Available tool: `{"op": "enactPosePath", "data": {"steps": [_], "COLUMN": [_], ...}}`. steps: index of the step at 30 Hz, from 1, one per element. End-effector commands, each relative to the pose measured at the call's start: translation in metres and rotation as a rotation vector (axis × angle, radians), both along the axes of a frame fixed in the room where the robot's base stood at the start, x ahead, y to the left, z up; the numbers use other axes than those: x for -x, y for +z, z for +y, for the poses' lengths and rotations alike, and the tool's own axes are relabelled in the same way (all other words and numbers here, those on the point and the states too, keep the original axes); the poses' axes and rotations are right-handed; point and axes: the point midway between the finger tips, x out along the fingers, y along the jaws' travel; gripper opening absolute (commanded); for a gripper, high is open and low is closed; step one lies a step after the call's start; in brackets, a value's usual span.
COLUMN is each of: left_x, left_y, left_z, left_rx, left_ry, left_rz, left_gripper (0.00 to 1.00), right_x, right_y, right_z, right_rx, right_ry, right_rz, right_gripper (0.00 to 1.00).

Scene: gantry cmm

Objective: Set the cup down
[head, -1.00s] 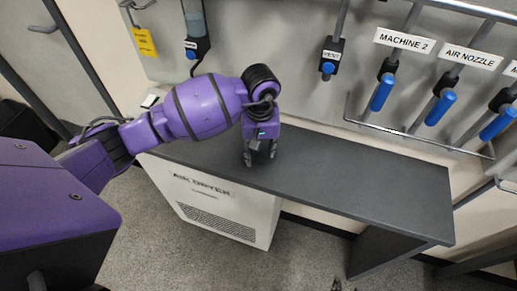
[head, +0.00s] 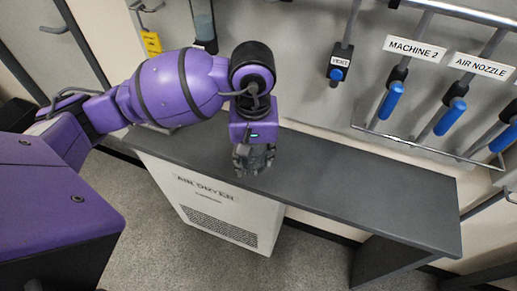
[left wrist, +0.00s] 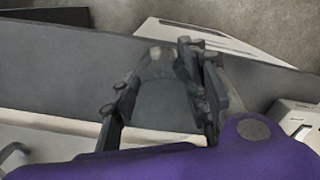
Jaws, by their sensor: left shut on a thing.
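My left gripper (head: 254,166) points down at the dark grey bench top (head: 350,195), above the air dryer. In the left wrist view my left gripper (left wrist: 163,92) has a finger on each side of a grey, see-through-looking cup (left wrist: 165,103) and is shut on it. The cup's far end shows between the fingertips, with the bench top behind it. In the head view the fingers hide most of the cup. I cannot tell whether it touches the bench. My right gripper is not in view.
The bench top right of my gripper is clear. The white air dryer (head: 205,205) stands under the bench's left part. On the wall behind are a vent valve (head: 338,67) and several blue-handled levers (head: 391,99) behind a rail.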

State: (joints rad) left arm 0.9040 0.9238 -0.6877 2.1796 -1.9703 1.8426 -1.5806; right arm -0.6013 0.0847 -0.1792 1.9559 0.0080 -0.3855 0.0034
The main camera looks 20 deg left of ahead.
Motion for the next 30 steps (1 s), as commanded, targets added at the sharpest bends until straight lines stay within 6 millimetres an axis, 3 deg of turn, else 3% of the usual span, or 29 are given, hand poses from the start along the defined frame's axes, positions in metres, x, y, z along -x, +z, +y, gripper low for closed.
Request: {"op": "enactPosePath", "data": {"steps": [6,13,17,22,30], "left_x": [0.041,0.057,0.049,0.023,0.0], "left_y": [0.016,0.025,0.033,0.051,0.066], "left_z": [0.0,0.0,0.005,0.017,0.029], "left_rx": [0.0,0.001,-0.003,-0.007,-0.003], "left_ry": [-0.002,-0.001,-0.046,-0.197,-0.353], "left_rz": [0.0,0.0,-0.003,-0.005,-0.003], "left_gripper": [0.17,0.17,0.17,0.17,0.17], "right_x": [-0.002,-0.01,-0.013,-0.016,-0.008], "right_y": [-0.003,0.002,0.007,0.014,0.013], "right_z": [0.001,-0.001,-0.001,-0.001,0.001], "right_rx": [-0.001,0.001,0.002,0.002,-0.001], "right_ry": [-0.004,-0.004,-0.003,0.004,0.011], "right_rz": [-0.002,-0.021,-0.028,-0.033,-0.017], "right_gripper": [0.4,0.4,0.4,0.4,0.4]}}
